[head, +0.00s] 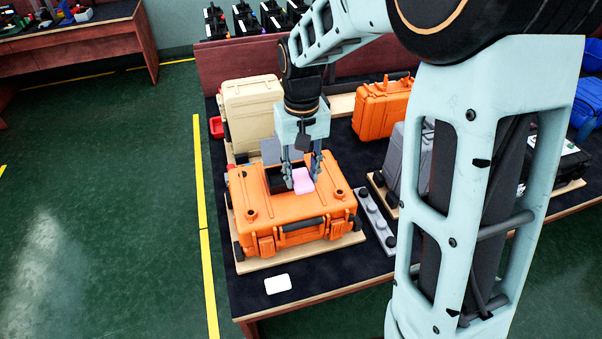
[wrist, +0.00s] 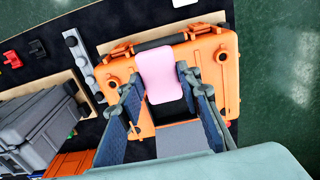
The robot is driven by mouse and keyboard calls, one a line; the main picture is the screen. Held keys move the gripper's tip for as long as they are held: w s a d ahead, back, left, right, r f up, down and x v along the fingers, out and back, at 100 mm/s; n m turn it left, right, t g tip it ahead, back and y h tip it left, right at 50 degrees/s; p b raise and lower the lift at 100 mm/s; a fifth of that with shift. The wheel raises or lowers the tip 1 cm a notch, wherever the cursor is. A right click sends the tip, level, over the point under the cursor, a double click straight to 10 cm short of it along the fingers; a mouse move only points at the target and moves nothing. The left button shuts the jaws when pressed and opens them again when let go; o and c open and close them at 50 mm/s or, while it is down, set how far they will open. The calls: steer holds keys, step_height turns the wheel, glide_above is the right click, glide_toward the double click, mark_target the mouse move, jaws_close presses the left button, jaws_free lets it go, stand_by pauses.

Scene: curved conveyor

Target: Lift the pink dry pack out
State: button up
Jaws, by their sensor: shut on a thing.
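The pink dry pack (head: 303,184) is a soft-looking pink block between the fingertips of my gripper (head: 302,172). It also shows in the wrist view (wrist: 160,74), where the fingers (wrist: 159,88) close on its two sides. The orange case (head: 285,213) lies flat below, with a dark opening (head: 277,177) in its top. It also shows in the wrist view (wrist: 222,62). The pack overlaps the opening's edge and the case top in both views. Its exact height above the case is hard to tell. The pack's lower part is partly hidden.
The orange case rests on a wooden board (head: 262,264) on the dark table. A grey bar with knobs (head: 375,216) lies to its right. A beige case (head: 250,108) and a second orange case (head: 380,110) stand behind. A white card (head: 278,284) lies in front.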

mark_target(302, 179)
steer(key=shift+s+r, duration=0.2)
steer(key=shift+r, duration=0.2)
steer(key=shift+r+p, duration=2.25)
steer(key=shift+r, duration=0.95)
